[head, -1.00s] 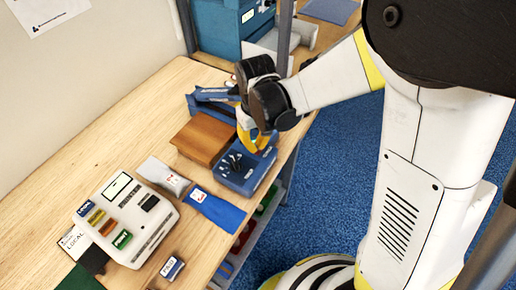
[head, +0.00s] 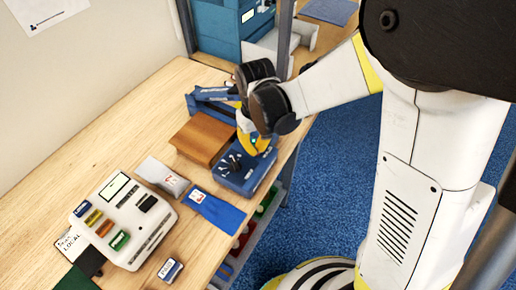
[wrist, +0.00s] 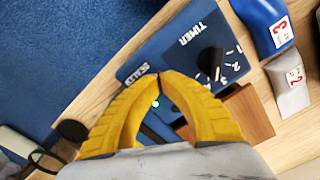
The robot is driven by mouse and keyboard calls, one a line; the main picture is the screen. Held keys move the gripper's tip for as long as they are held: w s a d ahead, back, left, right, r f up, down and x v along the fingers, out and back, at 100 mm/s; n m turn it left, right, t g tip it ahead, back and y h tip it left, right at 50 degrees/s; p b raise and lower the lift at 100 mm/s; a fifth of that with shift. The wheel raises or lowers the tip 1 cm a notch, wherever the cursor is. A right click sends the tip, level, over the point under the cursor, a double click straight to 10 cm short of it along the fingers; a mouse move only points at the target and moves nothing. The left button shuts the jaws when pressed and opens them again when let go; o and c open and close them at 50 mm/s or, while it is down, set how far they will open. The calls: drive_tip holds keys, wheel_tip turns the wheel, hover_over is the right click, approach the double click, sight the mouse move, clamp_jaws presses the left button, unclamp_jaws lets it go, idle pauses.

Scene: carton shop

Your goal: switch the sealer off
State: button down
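The sealer (head: 235,181) is a blue device on the wooden bench, with a blue arm behind and a brown wooden block beside its front panel. In the wrist view its blue panel (wrist: 172,47) shows the word TIMER, a dark round knob (wrist: 210,62) with white numbers, and a second white label I cannot read clearly. My gripper (head: 256,153) is low over the panel. In the wrist view its yellow fingers (wrist: 158,76) meet at the tips, with nothing visible between the tips. A small pale light spot (wrist: 155,103) shows between the fingers. A switch cannot be made out; the fingers cover part of the panel.
A blue packet (head: 215,211) and a grey packet (head: 163,175) lie near the sealer. A white machine with coloured keys (head: 126,222) stands nearer the front left. The bench edge drops to blue carpet (head: 335,180) on the right. Bare bench lies to the left.

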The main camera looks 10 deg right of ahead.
drive_tip(key=shift+f+b, duration=0.3)
drive_tip(key=shift+f, duration=0.05)
drive_tip(key=shift+r+p, duration=2.55)
drive_tip(key=shift+r, duration=1.05)
drive_tip(key=shift+f, duration=0.1)
drive_tip(key=s+d+r+m+t+b, duration=0.4)
drive_tip(key=s+d+r+t+b, duration=0.3)
drive_tip(key=s+d, duration=0.3)
drive_tip(key=d, duration=0.3)
drive_tip(key=shift+s+d+r, duration=0.15)
drive_tip(key=shift+s+d, duration=0.1)
drive_tip(key=shift+s, duration=0.15)
